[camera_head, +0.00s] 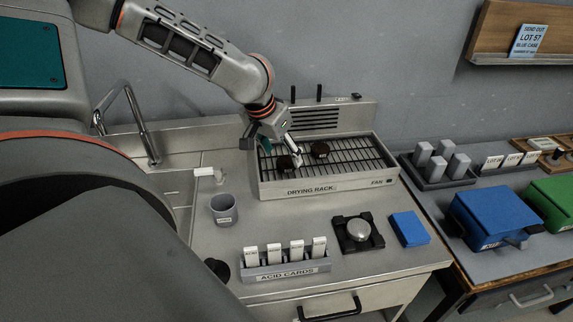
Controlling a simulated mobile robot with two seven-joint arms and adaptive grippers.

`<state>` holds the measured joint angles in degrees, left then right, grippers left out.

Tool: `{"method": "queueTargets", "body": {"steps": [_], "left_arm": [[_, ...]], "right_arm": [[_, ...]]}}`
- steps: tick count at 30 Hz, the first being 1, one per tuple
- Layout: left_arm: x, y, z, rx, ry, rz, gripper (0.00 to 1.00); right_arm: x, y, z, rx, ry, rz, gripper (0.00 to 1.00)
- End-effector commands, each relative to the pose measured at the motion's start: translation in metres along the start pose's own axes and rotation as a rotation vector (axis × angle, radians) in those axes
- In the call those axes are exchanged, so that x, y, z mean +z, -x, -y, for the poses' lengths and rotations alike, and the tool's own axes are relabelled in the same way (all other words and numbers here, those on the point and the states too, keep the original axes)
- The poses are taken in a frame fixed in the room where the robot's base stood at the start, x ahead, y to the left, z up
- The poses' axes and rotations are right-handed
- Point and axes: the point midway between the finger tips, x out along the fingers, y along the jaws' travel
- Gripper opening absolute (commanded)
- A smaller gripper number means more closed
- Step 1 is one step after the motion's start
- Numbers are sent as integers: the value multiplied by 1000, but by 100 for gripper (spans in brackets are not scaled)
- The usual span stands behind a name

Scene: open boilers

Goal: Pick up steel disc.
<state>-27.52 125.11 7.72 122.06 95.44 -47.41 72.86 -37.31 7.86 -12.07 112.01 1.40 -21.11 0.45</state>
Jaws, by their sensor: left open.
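My left gripper (284,155) reaches down over the left half of the drying rack (318,189), with its jaws open. A dark brown round piece (286,164) lies on the rack's bars right at the fingertips, partly covered by them. I cannot tell whether they touch it. A second dark round piece (320,150) lies on the bars to the right. A shiny silver round piece (358,231) sits on a black square holder (374,241) on the counter in front of the rack. My right gripper is not in view.
A grey cup (224,208), an acid cards holder (287,271) and a blue block (409,228) stand on the counter. A faucet (140,125) is at the left. A side bench at the right carries blue (493,217) and green cases (556,202).

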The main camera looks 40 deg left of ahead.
Motion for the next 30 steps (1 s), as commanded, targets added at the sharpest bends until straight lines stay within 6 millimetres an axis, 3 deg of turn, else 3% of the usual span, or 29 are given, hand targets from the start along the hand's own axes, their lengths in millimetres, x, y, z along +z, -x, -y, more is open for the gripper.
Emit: {"method": "queueTargets", "body": {"steps": [9, 19, 20, 25, 30], "left_arm": [[-2, -36, 3, -1, 1, 3, 59], [-3, -40, 3, -1, 2, 0, 59], [-3, -40, 3, -1, 2, 0, 57], [-3, -40, 3, -1, 1, 1, 15], [-3, -40, 3, -1, 1, 0, 15]], "right_arm": [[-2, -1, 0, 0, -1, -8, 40], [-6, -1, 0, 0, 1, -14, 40], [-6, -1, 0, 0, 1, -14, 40], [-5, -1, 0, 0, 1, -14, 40], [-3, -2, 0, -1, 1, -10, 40]]}}
